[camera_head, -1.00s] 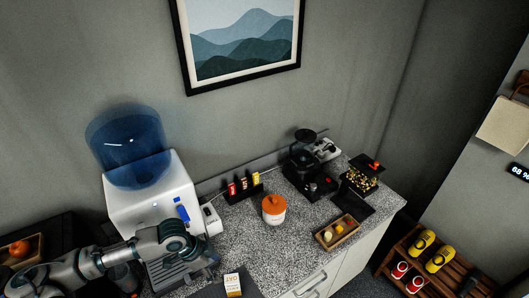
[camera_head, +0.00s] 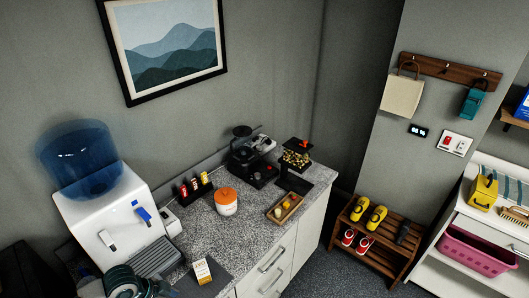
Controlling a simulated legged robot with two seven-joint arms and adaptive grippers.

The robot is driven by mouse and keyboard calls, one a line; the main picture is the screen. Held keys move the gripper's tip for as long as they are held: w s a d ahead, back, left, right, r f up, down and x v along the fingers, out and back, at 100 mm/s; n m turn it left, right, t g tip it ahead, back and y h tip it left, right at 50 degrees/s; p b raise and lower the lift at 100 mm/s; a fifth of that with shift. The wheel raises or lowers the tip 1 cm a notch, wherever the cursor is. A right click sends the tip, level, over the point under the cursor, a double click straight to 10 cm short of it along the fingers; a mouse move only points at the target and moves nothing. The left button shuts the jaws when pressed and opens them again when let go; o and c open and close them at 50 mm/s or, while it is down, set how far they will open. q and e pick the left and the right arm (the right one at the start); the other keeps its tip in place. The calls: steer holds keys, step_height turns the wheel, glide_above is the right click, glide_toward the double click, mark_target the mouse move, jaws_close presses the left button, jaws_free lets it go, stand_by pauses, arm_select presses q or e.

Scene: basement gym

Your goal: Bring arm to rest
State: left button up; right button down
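Part of my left arm (camera_head: 125,282) shows at the bottom left, in front of the water dispenser (camera_head: 100,215). Its gripper cannot be made out; the arm runs low along the picture's lower edge. My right arm and gripper are out of view. Nothing is seen held.
A shoe rack (camera_head: 378,258) and a shelf with a pink basket (camera_head: 477,252) stand right. Floor (camera_head: 318,250) between is free.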

arm_select(q)
steer(key=s+d+f+n+t, duration=0.3)
steer(key=d+f+n, duration=0.1)
steer(key=d+f, duration=0.7)
steer(key=s+a+f+n+g+y, duration=0.1)
steer(key=s+a+f+n+y, duration=0.2)
steer(key=s+a+f+n, duration=0.45)
steer(key=s+f+g+b, duration=0.2)
steer(key=s+f+b, duration=0.15)
steer(key=f, duration=2.65)
steer(key=s+a+f+g+y+b, duration=0.1)
steer(key=s+a+f, duration=0.1)
steer(key=s+f, duration=1.3)
steer(key=shift+s+f+m+b, duration=0.35)
steer(key=shift+s+m, duration=0.1)
steer(key=shift+s, duration=0.8)
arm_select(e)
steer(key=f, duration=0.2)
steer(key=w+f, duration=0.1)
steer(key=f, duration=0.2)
